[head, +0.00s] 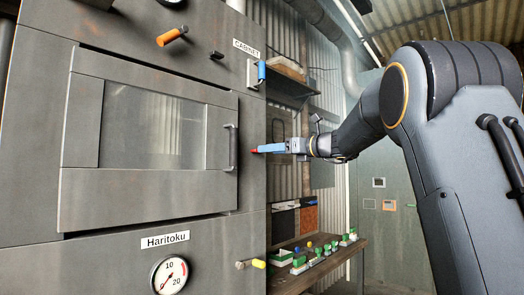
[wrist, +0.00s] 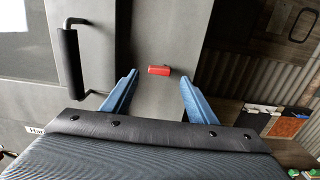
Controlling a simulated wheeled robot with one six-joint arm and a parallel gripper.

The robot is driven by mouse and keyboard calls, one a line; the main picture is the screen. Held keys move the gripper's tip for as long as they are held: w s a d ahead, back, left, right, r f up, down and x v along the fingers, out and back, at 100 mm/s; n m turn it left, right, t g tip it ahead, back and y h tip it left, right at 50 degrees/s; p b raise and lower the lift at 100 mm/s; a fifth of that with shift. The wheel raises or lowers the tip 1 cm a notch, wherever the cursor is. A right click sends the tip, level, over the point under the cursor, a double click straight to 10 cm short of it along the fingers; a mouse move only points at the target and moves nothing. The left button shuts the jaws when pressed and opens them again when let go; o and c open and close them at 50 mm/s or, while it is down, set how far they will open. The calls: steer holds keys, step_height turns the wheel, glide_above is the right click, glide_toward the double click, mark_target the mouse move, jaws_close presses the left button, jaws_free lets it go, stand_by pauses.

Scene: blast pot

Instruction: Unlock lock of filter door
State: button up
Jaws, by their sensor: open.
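The door (head: 150,190) is a grey panel with a window and a dark bar handle (head: 233,147) on its right side. It looks shut in its grey cabinet frame. A small red lock piece (wrist: 159,70) sits on the frame, right of the handle (wrist: 70,62) in the wrist view. In the head view the red piece (head: 254,151) shows at the tips of my gripper (head: 262,148). In the wrist view my gripper (wrist: 158,78) is open. Its blue fingers stand left and right of the red piece, with gaps on both sides. I cannot tell how far the tips are from the frame.
An orange handle (head: 172,36) and a blue-gripped latch (head: 261,72) stick out above. A gauge (head: 169,275) and yellow knob (head: 258,264) are below. A bench (head: 350,248) with several green and white parts stands at the lower right.

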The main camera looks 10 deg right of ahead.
mark_target(256, 151)
steer(key=shift+p+x, duration=0.7)
steer(key=shift+x, duration=2.1)
steer(key=c, duration=1.1)
steer(key=shift+o, duration=0.2)
